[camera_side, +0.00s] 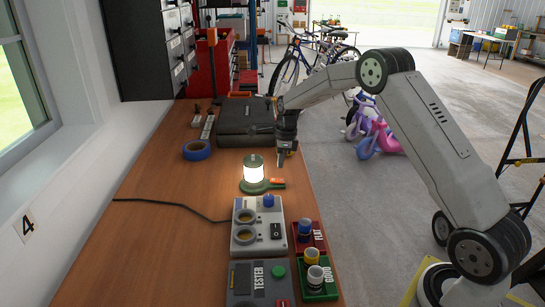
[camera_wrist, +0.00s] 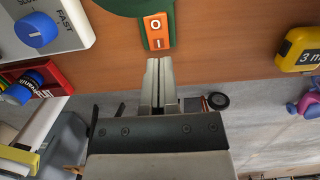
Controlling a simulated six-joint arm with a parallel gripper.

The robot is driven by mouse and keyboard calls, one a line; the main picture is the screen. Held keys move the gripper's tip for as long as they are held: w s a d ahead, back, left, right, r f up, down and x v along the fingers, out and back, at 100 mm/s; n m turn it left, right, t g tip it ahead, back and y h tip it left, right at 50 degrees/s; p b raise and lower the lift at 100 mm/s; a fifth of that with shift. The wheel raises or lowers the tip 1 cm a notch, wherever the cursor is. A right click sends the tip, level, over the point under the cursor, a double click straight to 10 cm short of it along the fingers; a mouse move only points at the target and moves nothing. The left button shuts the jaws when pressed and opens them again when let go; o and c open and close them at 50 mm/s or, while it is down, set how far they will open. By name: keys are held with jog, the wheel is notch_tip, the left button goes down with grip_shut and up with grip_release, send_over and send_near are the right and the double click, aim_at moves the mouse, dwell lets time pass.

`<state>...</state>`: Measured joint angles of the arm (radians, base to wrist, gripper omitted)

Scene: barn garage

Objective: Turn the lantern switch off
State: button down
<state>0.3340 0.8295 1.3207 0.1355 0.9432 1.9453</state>
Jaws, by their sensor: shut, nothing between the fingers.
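The lantern (camera_side: 254,172) stands on the wooden bench, its lamp glowing, with a green base. Its orange switch (camera_side: 277,182) sits on the base's right side. In the wrist view the switch (camera_wrist: 156,31) is an orange rocker marked O and I in a green housing; part of the green base (camera_wrist: 122,5) shows at the top edge. My gripper (camera_side: 281,168) is shut and empty, pointing down above the switch. In the wrist view its fingertips (camera_wrist: 158,62) appear just below the switch's I end; I cannot tell whether they touch.
A grey charger box (camera_side: 259,228) with a blue knob stands close in front of the lantern. Red (camera_side: 319,240) and green (camera_side: 328,291) trays hold batteries near the bench edge. A black case (camera_side: 245,128) and blue tape (camera_side: 197,150) lie behind. A yellow tape measure (camera_wrist: 300,48) shows in the wrist view.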

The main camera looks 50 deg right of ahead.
aim_at(273, 179)
notch_tip(273, 179, up, 10)
jog(key=shift+s+d+f, duration=0.25)
jog(key=shift+s+d, duration=0.15)
jog(key=shift+w+a, duration=0.45)
jog(key=shift+a, duration=0.1)
jog(key=f, duration=0.9)
jog(key=w+a+f, duration=0.1)
jog(key=f, duration=0.4)
jog(key=shift+w+a, duration=0.1)
dwell(0.4)
